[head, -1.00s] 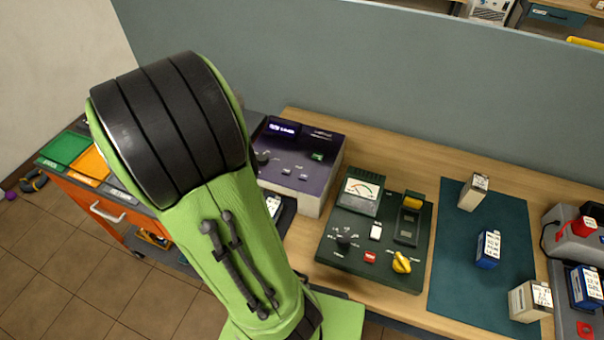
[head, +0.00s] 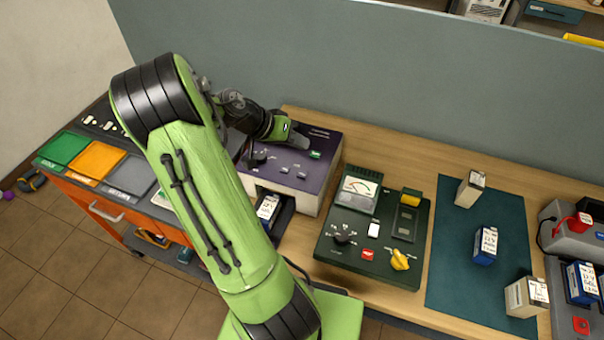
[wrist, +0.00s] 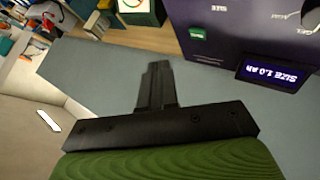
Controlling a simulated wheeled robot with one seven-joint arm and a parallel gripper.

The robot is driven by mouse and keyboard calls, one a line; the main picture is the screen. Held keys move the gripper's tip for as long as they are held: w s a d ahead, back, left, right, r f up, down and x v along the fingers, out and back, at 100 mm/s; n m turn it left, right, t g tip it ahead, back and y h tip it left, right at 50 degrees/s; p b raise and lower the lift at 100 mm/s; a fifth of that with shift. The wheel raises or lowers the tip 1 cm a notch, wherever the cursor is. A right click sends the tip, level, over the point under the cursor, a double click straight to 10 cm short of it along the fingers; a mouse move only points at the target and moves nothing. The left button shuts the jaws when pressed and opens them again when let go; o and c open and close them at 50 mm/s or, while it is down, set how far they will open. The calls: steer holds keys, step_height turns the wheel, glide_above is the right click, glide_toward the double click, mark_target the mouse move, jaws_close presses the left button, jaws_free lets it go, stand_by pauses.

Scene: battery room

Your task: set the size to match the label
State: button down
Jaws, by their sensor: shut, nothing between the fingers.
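The purple-topped device (head: 318,165) stands on the bench left of centre. A green button (head: 316,154) also shows in the wrist view (wrist: 197,33). A battery with a white label (head: 268,207) sits in the dark bay at the device's front; its label is too small to read. My gripper (head: 303,141) is shut and empty over the device's back part; it also shows in the wrist view (wrist: 157,68).
A dark green tester (head: 345,262) with a yellow knob stands to the right. Several batteries stand on the teal mat (head: 460,285). A grey charger (head: 567,240) is at the far right. A grey-blue partition (head: 330,65) rises behind the bench.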

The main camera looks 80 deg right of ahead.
mark_target(298, 174)
step_height(298, 174, down, 9)
steer(key=b, duration=0.6)
steer(key=shift+r, duration=0.2)
steer(key=shift+b, duration=0.3)
stand_by(1.2)
steer(key=shift+f+b, duration=0.35)
steer(key=shift+b, duration=0.05)
steer(key=shift+f+b, duration=0.35)
steer(key=shift+f, duration=0.05)
stand_by(0.3)
steer(key=shift+r+p, duration=0.55)
steer(key=shift+r, duration=0.25)
step_height(298, 174, up, 5)
steer(key=p, duration=0.4)
steer(key=shift+r, duration=0.1)
